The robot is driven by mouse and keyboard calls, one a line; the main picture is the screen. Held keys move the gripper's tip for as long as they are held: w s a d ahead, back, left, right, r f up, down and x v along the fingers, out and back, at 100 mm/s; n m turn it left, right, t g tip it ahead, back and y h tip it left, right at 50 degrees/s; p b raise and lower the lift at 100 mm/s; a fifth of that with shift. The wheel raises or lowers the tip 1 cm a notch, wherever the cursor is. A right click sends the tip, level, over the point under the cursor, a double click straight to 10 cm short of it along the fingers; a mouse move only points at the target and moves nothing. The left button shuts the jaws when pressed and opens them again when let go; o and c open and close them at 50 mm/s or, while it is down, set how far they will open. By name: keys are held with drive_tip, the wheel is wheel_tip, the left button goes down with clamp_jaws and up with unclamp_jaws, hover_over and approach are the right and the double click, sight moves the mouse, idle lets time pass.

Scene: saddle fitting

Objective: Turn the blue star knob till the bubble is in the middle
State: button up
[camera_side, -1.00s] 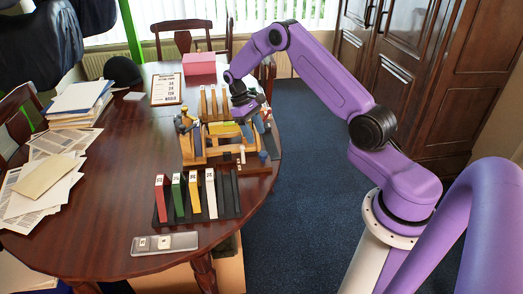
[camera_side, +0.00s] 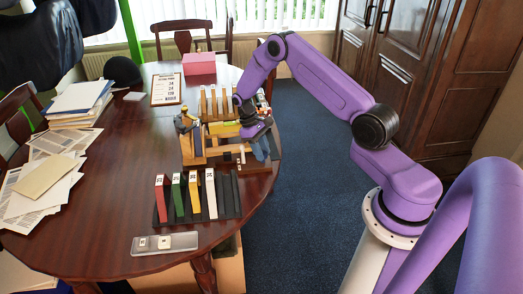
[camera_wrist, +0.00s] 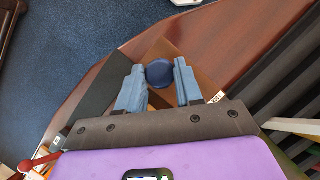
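The dark blue knob (camera_wrist: 159,73) shows from above as a round cap in the wrist view. Its star shape is not clear. My gripper (camera_wrist: 160,68) has its two blue-grey fingers apart, one on each side of the knob, with their tips close to its edges. I cannot tell whether they touch it. In the side view my gripper (camera_side: 262,150) points down at the right end of the wooden fixture (camera_side: 215,152) and hides the knob. A yellow part (camera_side: 223,128) lies in the fixture's middle. No bubble can be made out in either view.
In front of the fixture stands a dark rack (camera_side: 228,195) with red, green, yellow and white upright pieces. A grey tray (camera_side: 165,243) lies at the table's front edge. Papers (camera_side: 45,185) cover the left side. The table's edge is close to the right of my gripper.

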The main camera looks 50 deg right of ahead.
drive_tip(key=shift+c, duration=0.8)
drive_tip(key=m+y, duration=0.1)
drive_tip(key=m, duration=0.3)
drive_tip(key=shift+d+m+y, duration=0.1)
drive_tip(key=shift+m+y, duration=0.3)
drive_tip(key=o, duration=1)
drive_tip(key=v, duration=1.7)
drive_tip(key=shift+s+r, duration=0.2)
drive_tip(key=shift+r, duration=0.15)
drive_tip(key=shift+d, duration=0.1)
